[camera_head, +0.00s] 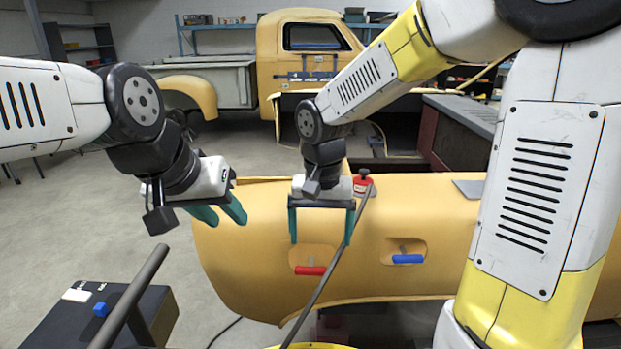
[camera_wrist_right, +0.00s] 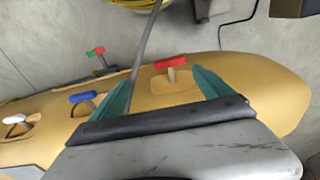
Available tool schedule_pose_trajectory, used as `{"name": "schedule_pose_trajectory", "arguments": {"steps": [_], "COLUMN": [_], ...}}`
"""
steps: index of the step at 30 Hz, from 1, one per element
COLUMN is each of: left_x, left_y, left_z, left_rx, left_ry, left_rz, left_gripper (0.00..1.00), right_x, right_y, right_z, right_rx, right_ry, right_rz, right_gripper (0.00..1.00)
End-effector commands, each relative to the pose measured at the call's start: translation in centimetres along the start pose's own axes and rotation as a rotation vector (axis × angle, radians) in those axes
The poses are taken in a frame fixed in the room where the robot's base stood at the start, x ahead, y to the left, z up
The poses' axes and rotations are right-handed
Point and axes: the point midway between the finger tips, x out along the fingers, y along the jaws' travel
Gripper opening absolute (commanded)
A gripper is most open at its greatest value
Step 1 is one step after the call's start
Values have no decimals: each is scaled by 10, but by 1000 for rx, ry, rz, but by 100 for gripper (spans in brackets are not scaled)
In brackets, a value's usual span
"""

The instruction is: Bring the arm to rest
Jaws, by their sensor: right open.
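My right gripper (camera_head: 321,240) hangs fingers-down above the tan body panel, its two teal fingers spread wide with nothing gripped. The right wrist view also shows the open right gripper (camera_wrist_right: 163,80), with the red handle (camera_wrist_right: 170,62) beyond and between the fingers, apart from them. My left gripper (camera_head: 222,213) is at the left in the head view, tilted, its teal fingers apart and empty. It is near the panel's left end; whether it touches cannot be told.
The tan panel (camera_head: 235,240) carries a red handle (camera_head: 310,270) and a blue handle (camera_head: 408,259). A thin dark rod slants past my right gripper. A dark box (camera_head: 75,325) with a blue button stands lower left. A tan truck (camera_head: 290,50) is behind. Floor at left is clear.

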Motion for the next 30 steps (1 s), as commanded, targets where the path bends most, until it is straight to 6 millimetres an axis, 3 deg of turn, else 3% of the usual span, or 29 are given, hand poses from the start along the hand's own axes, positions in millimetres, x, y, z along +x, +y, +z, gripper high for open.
{"name": "schedule_pose_trajectory", "arguments": {"steps": [6, 15, 21, 27, 30], "left_x": [0, 0, 0, 0, 0], "left_y": [0, 0, 0, 0, 0], "left_z": [0, 0, 0, 0, 0], "left_rx": [0, 0, 0, 0, 0], "left_ry": [0, 0, 0, 0, 0], "left_rz": [0, 0, 0, 0, 0], "left_gripper": [36, 36, 36, 36, 36], "right_x": [-57, -104, -114, -114, -114], "right_y": [58, 112, 124, 125, 125], "right_z": [21, 67, 83, 85, 85], "right_rx": [-19, -63, -86, -91, -91], "right_ry": [165, 397, 481, 491, 491], "right_rz": [-59, -154, -185, -189, -189], "right_gripper": [90, 90, 90, 90, 72]}}
